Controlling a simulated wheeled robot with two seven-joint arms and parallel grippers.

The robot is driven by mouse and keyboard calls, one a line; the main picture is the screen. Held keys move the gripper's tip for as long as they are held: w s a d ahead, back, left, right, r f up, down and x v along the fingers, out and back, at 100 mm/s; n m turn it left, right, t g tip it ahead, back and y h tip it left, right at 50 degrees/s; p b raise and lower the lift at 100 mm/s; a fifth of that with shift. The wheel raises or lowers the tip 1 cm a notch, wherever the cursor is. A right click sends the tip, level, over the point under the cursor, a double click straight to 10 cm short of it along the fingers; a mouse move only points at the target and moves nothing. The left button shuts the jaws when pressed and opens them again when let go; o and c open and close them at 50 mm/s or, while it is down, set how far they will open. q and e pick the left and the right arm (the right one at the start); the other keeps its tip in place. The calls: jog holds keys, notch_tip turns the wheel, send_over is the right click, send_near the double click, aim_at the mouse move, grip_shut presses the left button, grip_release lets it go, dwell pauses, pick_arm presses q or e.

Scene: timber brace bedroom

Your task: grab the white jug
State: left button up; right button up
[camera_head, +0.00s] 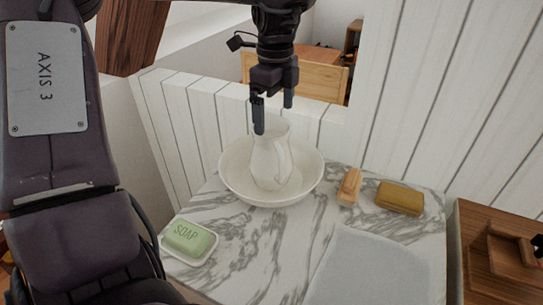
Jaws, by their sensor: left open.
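The white jug (268,160) stands upright inside a white basin (234,181) on a marble-topped stand. Its handle faces right in the head view. My left gripper (273,116) points down at the jug's top from above, its two dark fingers apart. One finger overlaps the jug's rim in the picture, and the other is to the right of it, near the rim's far side. I cannot tell whether either finger touches the jug. The jug's mouth is partly hidden by the fingers. My right gripper is not in view.
A green soap (189,237) lies on a white dish at the front left. A wooden brush (349,185) and a tan sponge-like block (400,198) lie right of the basin. A pale cloth (372,268) covers the front right. White plank panelling (203,108) rises behind.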

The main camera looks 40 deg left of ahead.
aim_at(272, 126)
pick_arm(q)
jog(key=f, duration=0.7)
jog(key=shift+s+a+f, duration=0.1)
jog(key=shift+a+f, duration=0.15)
jog(key=shift+a, duration=0.1)
jog(key=shift+r, duration=0.1)
jog(key=c, duration=1.9)
